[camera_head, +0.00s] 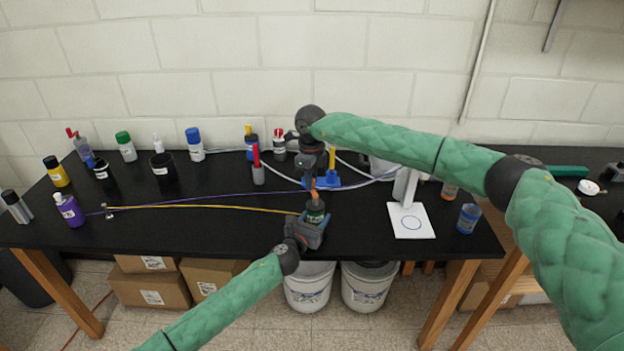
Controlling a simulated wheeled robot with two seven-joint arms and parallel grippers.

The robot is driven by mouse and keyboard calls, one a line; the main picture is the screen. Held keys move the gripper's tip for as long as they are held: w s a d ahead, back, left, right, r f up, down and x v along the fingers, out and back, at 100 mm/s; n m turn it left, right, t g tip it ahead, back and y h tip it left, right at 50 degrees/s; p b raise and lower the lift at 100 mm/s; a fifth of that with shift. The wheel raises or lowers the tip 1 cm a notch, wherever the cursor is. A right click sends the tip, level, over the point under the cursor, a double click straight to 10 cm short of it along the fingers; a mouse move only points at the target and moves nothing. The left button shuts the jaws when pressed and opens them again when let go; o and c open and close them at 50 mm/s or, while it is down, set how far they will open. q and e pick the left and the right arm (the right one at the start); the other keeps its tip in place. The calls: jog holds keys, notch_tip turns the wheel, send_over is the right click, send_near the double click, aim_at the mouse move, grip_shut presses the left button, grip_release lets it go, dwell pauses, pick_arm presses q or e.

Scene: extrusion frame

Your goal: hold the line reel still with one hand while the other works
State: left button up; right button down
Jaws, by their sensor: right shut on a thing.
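A small dark cylinder with a green label (315,211), which looks like the line reel, stands upright near the table's front edge. My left gripper (307,230) is at its near side, touching or very close; whether its jaws are closed on it is hidden. My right gripper (314,182) points down from above, just over the cylinder's top, shut on a small orange piece there. The fingertips are small and partly hidden. A yellow line (200,207) runs from a small post (109,212) at the left to the cylinder. A purple line (220,196) passes behind it.
Several bottles, such as a purple one (69,210), stand on the black table's (180,237) left and back. A blue holder (340,181) is behind the grippers. A white stand (411,222) and blue jar (468,218) are right. The front left is mostly clear.

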dwell(0.4)
jog(key=c, duration=1.3)
grip_release()
notch_tip(320, 180, up, 12)
